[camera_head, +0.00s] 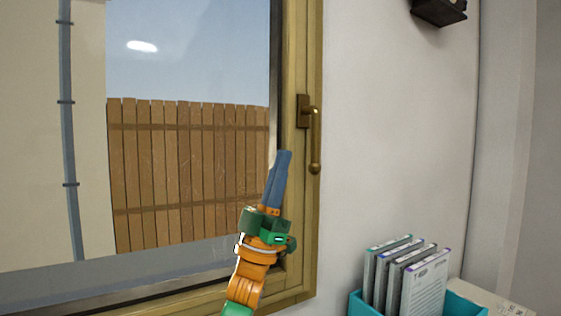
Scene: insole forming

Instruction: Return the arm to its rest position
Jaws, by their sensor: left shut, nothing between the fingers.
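My left arm rises from the bottom centre in orange and green links. My left gripper (283,156) has blue-grey fingers pointing up and is shut with nothing held. It shows in front of the right side of the wooden window frame (299,220), left of and a little below the brass window handle (314,140). I cannot tell how far it is from the window. My right gripper does not show.
A teal bin (361,303) with several upright booklets (426,284) stands at the lower right. Papers (490,298) lie beside it. A dark fixture (439,11) is high on the wall (400,130). The wall between them is bare.

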